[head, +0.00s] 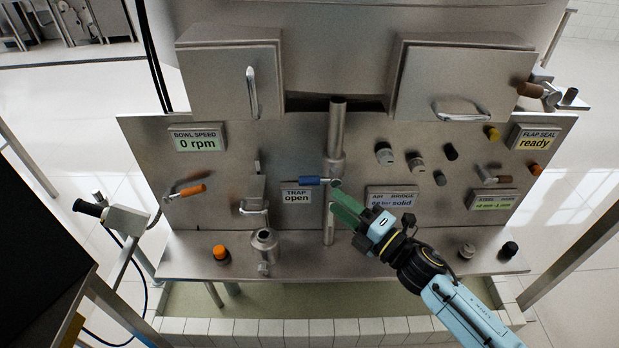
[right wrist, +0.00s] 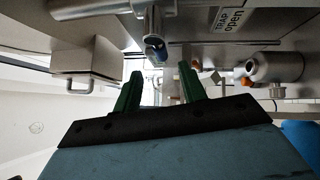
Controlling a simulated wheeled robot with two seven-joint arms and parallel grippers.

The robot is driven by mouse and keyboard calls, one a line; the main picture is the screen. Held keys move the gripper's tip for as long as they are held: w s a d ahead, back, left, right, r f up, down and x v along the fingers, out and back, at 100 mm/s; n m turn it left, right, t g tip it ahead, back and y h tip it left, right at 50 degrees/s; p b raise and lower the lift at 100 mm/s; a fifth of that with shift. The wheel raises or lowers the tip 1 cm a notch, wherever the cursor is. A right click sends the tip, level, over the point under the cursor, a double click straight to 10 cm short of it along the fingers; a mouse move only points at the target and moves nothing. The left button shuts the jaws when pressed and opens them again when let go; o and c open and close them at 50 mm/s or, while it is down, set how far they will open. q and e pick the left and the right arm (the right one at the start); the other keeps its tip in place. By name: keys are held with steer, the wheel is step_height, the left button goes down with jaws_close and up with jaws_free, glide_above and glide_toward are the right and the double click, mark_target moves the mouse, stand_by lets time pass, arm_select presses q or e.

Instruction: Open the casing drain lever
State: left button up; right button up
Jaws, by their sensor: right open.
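No label reading casing drain shows, so I cannot tell for certain which lever it is. A blue-handled lever (head: 308,181) lies level across the vertical pipe (head: 336,140) at the panel's middle, right above the TRAP sign reading open (head: 297,196). My right gripper (head: 336,198) is just right of and below this lever, by the pipe, its green fingers pointing up and left. In the right wrist view the fingers (right wrist: 160,85) are apart with nothing between them, and the blue handle end (right wrist: 155,50) shows beyond them. My left gripper is not in view.
A metal cup-like fitting (head: 265,240) and orange button (head: 221,253) stand on the ledge. The bowl speed sign (head: 196,140) reads 0 rpm; the flap seal sign (head: 532,138) reads ready.

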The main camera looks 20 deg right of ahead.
mark_target(310, 181)
steer(key=x, duration=0.9)
steer(key=shift+w+a, duration=0.1)
steer(key=shift+w, duration=0.15)
steer(key=shift+c, duration=0.2)
jaws_close()
